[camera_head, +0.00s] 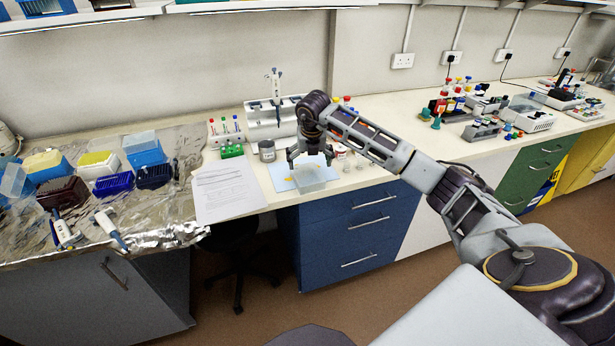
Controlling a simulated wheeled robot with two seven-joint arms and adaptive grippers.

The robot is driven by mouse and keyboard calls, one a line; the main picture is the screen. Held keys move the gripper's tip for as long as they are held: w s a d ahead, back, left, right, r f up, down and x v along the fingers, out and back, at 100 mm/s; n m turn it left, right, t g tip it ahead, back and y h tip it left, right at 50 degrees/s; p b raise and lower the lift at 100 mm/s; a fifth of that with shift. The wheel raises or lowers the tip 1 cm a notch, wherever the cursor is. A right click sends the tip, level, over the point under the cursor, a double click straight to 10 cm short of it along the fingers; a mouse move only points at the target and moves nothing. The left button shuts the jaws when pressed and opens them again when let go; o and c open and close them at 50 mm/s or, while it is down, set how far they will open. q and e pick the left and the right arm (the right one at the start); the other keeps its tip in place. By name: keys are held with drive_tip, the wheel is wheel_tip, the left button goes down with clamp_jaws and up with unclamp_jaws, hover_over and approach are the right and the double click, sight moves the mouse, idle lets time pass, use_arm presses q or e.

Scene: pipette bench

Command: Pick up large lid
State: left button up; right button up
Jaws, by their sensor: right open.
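A clear, pale translucent box-shaped piece (309,181) sits on a light blue mat (281,184) near the front edge of the bench. It may be or carry the large lid; I cannot tell the lid apart from a box at this size. My right gripper (310,162) is above this piece, pointing down with its fingers spread. It holds nothing that I can see. The fingers hide part of the mat and the back of the piece. My left gripper is not in view.
A grey jar (267,151) stands left of my right gripper, and a pipette stand (262,122) is behind it. Printed paper (226,190) lies to the left. Tip boxes (145,151) crowd the foil-covered bench.

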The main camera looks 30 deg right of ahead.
sight(309, 171)
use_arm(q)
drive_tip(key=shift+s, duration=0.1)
use_arm(e)
drive_tip(key=shift+f, duration=0.15)
drive_tip(key=shift+f, duration=0.2)
drive_tip(key=p+x, duration=0.1)
drive_tip(key=x, duration=0.2)
drive_tip(key=shift+a+f, duration=0.1)
drive_tip(key=shift+f, duration=0.45)
drive_tip(key=shift+w+f, duration=0.1)
drive_tip(key=shift+f, duration=0.15)
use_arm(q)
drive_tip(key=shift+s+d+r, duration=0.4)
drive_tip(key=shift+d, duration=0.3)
use_arm(e)
drive_tip(key=shift+c, duration=0.4)
drive_tip(key=c, duration=0.6)
